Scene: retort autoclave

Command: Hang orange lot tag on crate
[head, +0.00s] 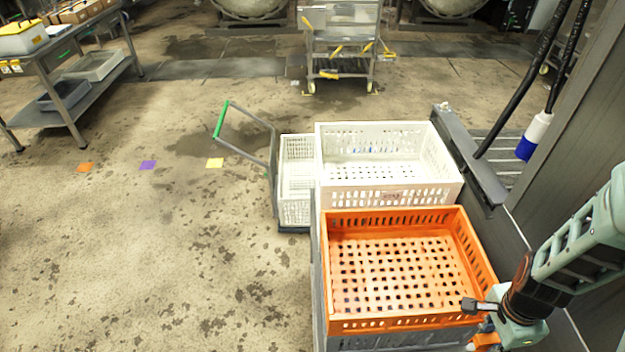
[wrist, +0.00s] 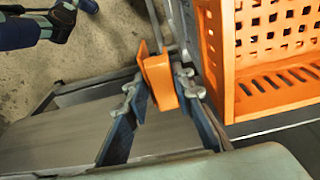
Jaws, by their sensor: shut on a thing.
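The orange crate (head: 345,217) stands open and empty at the lower right of the head view, its floor and walls pierced with holes. Its wall shows at the right of the wrist view (wrist: 222,65). My gripper (wrist: 158,88) is shut on the orange lot tag (wrist: 160,80), a small folded-looking orange piece between the two fingers. The tag is just left of the crate's wall; I cannot tell whether they touch.
A white crate (head: 390,205) stands behind the orange one. A trolley with a green handle (head: 221,119) and white baskets is to its left. Orange, purple (head: 148,165) and yellow (head: 215,163) squares lie on the floor. A grey machine panel (head: 570,130) is at the right.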

